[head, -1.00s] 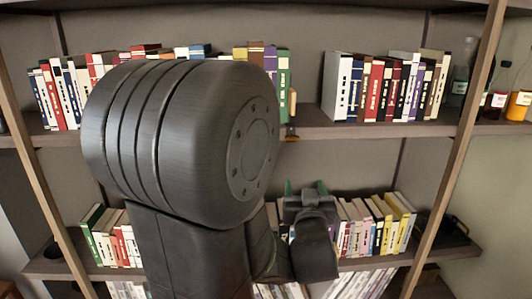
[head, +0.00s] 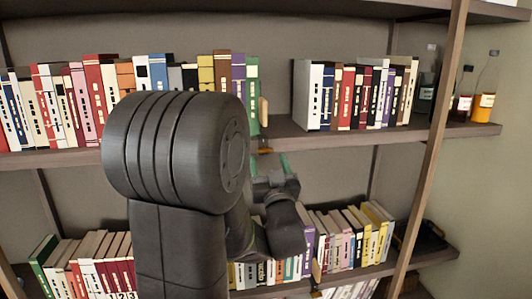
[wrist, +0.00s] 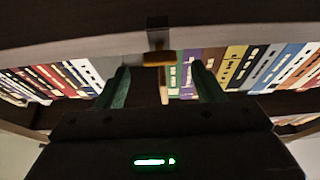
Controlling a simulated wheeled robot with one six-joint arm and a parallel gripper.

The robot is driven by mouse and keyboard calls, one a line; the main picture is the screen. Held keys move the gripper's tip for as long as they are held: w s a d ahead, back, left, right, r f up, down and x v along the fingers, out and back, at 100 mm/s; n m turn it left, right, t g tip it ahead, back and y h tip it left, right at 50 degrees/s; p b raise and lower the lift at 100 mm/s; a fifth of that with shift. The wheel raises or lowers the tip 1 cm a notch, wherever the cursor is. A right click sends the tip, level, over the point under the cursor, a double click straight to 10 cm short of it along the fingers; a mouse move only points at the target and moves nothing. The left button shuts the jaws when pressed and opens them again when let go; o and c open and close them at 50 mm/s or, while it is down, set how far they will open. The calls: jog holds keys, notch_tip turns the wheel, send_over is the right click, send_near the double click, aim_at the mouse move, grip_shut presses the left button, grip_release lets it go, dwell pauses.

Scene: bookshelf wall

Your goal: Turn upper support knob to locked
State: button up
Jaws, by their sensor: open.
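The upper support knob (head: 264,150) is a small brass-coloured piece at the front edge of the upper shelf, below a wooden book support (head: 264,110). In the wrist view the knob (wrist: 159,58) shows as a short bar lying crosswise beside a dark bracket (wrist: 158,33). My gripper (head: 270,166) is open and empty, with green-lined fingers pointing up just below the knob in the head view. In the wrist view the gripper's fingers (wrist: 160,88) stand on either side of the knob's line, apart from it. The exact depth gap is unclear.
Books (head: 75,105) fill the upper shelf left of the support, with another row (head: 358,95) to the right. Bottles (head: 487,95) stand at the far right. The lower shelf holds more books (head: 350,235) and a second support (head: 317,272). A slanted wooden post (head: 432,150) stands at right.

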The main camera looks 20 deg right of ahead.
aim_at(265, 152)
jog(key=shift+x, duration=1.95)
jog(key=c, duration=1)
jog(key=shift+m, duration=0.3)
jog(key=m+g+h+b, duration=0.1)
jog(key=m+h, duration=0.1)
jog(key=m, duration=0.2)
jog(key=m+g+h+b, duration=0.1)
jog(key=m+g+h, duration=0.1)
jog(key=m, duration=0.3)
jog(key=m+g+h+b, duration=0.1)
jog(key=m+h+b, duration=0.1)
jog(key=m, duration=0.3)
jog(key=shift+a+r+g, duration=0.1)
jog(key=shift+a+g, duration=0.1)
jog(key=shift+g, duration=0.1)
jog(key=shift+m, duration=0.3)
